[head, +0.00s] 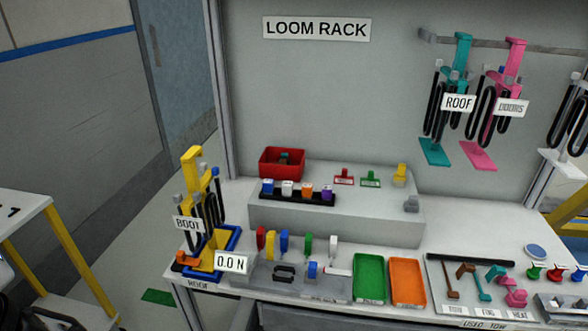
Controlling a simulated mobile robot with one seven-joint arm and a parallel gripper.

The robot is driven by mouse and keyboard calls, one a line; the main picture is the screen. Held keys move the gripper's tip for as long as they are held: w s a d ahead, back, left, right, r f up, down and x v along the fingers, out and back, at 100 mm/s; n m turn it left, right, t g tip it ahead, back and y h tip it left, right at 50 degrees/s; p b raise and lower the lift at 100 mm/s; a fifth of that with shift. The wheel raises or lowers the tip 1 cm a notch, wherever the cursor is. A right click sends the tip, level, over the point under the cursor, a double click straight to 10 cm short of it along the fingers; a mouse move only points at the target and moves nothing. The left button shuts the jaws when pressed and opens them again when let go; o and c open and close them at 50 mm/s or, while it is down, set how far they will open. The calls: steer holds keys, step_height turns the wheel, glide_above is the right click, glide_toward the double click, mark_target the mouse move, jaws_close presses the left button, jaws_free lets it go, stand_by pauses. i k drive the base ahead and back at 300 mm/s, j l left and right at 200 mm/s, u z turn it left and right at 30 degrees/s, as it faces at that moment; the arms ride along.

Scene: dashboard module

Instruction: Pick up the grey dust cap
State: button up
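A small grey block-like piece (411,204) sits at the right front edge of the raised grey step on the bench. It is the grey piece that best fits the dust cap, but it is too small to be sure. A yellow piece (400,173) stands behind it on the step. My gripper is not in view.
The raised step (335,217) also holds a red bin (282,162) and a black strip of coloured connectors (297,192). In front are a green tray (369,278), an orange tray (407,282) and upright coloured pieces. A yellow BOOT stand (192,170) is left. Looms hang at upper right.

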mark_target(412, 205)
steer(key=z, duration=1.2)
steer(key=j+u, duration=0.55)
steer(key=i+j, duration=0.8)
